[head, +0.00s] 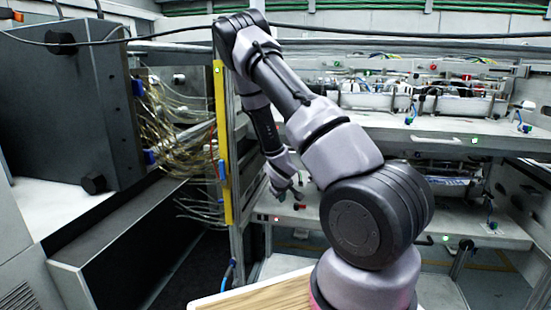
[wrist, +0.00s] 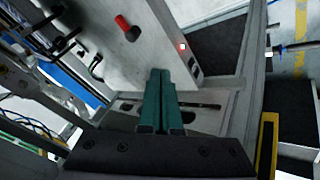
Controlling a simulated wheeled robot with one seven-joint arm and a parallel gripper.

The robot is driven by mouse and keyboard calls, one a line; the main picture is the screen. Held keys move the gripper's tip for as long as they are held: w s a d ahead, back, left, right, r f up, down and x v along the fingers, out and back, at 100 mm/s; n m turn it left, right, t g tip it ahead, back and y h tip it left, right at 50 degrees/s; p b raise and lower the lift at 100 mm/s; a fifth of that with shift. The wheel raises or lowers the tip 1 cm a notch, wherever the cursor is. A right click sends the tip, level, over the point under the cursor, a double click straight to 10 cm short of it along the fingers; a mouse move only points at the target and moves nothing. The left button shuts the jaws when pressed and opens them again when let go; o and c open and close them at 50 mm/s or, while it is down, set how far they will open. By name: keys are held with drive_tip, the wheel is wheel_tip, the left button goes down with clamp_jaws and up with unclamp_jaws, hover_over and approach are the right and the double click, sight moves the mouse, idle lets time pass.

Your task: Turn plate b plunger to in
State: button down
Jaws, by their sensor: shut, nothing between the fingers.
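My gripper (wrist: 160,72) is shut and empty, its two green fingers side by side in the wrist view. In the head view my gripper (head: 296,195) is low at the left end of the lower shelf. In the wrist view a red knob (wrist: 122,22) stands on a pale plate (wrist: 150,38), to the upper left of my fingertips and apart from them. A black knob (wrist: 97,65) stands to the left of my fingers. I cannot read a label that tells which is plate b's plunger, nor whether it is in or out.
A small red light (wrist: 183,46) glows on the plate's edge. A yellow upright strip (head: 223,145) stands just left of my arm. Loose wires (head: 180,120) hang from a dark cabinet (head: 70,110) at left. Upper shelves (head: 440,125) hold trays and cables.

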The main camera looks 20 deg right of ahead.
drive_tip(key=s+a+r+m+y, duration=0.1)
drive_tip(key=s+a+r+m, duration=0.15)
drive_tip(key=r, duration=0.65)
drive_tip(key=s+a+r+m+y, duration=0.1)
drive_tip(key=s+r, duration=0.2)
drive_tip(key=r, duration=0.6)
drive_tip(key=s+a+r+m+y, duration=0.1)
drive_tip(key=s+a+r+m, duration=0.1)
drive_tip(key=r, duration=0.7)
drive_tip(key=s+a+r+m+y, duration=0.1)
drive_tip(key=s+a+r, duration=0.2)
drive_tip(key=s+r, duration=0.4)
drive_tip(key=s+a+r+m+y, duration=0.1)
drive_tip(key=s+a+r, duration=0.2)
drive_tip(key=s+r, duration=0.5)
drive_tip(key=s, duration=0.7)
drive_tip(key=shift+s+a+r+t, duration=0.15)
drive_tip(key=shift+a+r+t, duration=0.05)
drive_tip(key=shift+a+t, duration=0.1)
drive_tip(key=shift+m, duration=0.25)
